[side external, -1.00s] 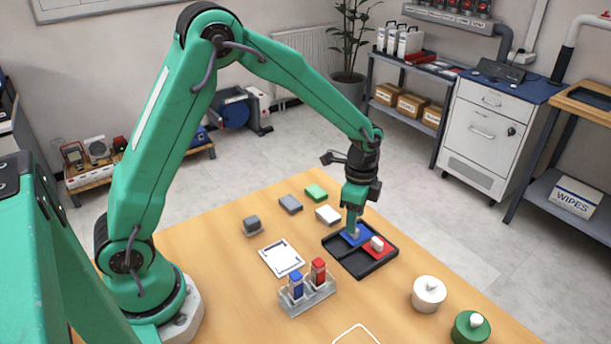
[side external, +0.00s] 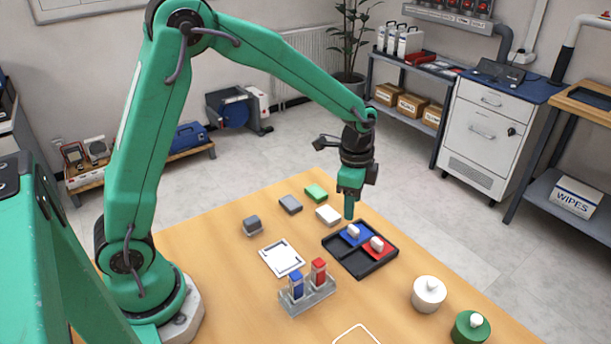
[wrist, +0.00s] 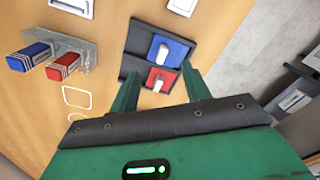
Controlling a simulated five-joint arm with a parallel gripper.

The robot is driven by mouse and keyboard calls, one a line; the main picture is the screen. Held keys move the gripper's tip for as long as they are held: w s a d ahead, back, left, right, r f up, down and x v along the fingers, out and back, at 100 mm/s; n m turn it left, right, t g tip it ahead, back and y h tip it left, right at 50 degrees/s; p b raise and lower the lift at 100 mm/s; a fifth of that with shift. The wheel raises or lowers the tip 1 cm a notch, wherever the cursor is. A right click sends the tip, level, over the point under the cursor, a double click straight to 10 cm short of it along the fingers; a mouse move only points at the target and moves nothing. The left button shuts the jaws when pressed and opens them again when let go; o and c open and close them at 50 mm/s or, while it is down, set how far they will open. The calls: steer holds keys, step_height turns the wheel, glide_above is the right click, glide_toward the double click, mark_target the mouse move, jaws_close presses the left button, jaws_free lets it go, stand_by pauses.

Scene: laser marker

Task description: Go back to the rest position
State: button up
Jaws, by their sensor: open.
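My gripper (side external: 349,208) is open and empty, above the far corner of a black tray (side external: 343,262). In the wrist view its two green fingers (wrist: 160,88) stand apart with nothing between them. The tray holds a blue piece with a white handle (side external: 354,234) and a red piece with a white handle (side external: 376,247). Both also show in the wrist view, the blue one (wrist: 176,49) and the red one (wrist: 163,82). The gripper is clear of both pieces.
A clear rack (side external: 310,302) holds a blue and a red marker. A white framed plate (side external: 282,257), several small blocks (side external: 290,204), a white pot (side external: 429,294) and a green pot (side external: 470,328) stand on the wooden table. The air above is free.

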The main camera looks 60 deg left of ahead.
steer(key=s+a+r+n+t, duration=0.25)
steer(key=s+r+n, duration=0.25)
steer(key=s+r, duration=0.5)
steer(key=s+a+r+n+t, duration=0.1)
steer(key=s+r+n, duration=0.1)
steer(key=s, duration=0.3)
steer(key=s+a+r+n+t, duration=0.1)
steer(key=s+a+r+n, duration=0.1)
steer(key=s+n, duration=0.2)
steer(key=shift+s+r+t, duration=0.3)
steer(key=shift+s+t, duration=0.05)
steer(key=shift+s, duration=0.85)
